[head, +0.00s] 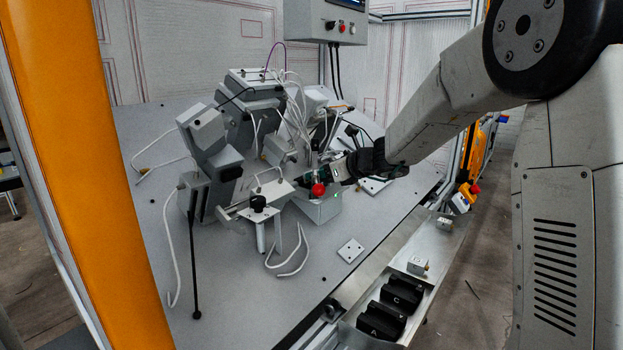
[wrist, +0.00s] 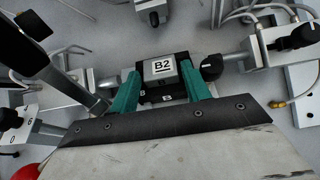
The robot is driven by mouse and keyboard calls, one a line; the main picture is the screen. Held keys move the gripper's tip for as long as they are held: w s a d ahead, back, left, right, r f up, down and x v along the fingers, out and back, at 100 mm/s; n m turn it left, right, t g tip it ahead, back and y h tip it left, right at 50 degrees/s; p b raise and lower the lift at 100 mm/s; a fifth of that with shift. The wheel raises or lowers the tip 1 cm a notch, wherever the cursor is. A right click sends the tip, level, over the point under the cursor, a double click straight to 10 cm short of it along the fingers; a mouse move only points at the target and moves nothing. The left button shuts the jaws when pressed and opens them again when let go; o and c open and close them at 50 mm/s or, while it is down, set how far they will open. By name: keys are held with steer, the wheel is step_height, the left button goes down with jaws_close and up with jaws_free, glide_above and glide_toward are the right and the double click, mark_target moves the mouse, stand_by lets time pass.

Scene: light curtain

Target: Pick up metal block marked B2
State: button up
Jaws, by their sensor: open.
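The metal block marked B2 (wrist: 162,66) shows in the wrist view, a pale block with its label facing up. It sits in a black holder (wrist: 163,90) marked B. My gripper (wrist: 161,72) is open, with one teal finger to the left of the block and the other to its right. I cannot tell whether either finger touches it. In the head view my gripper (head: 334,172) reaches into the fixture at the table's middle, and I cannot make out the block there.
Clamps (wrist: 285,42) and cables flank the holder. A red button (head: 318,189) is close to my gripper. A tray (head: 345,322) at the table's front right holds black holders (head: 381,320) and small metal blocks (head: 417,265). The table's front (head: 220,310) is mostly clear.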

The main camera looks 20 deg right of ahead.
steer(key=shift+w+a+f, duration=0.2)
steer(key=shift+w+a, duration=0.1)
steer(key=shift+w, duration=0.15)
steer(key=c, duration=0.7)
steer(key=shift+r, duration=0.15)
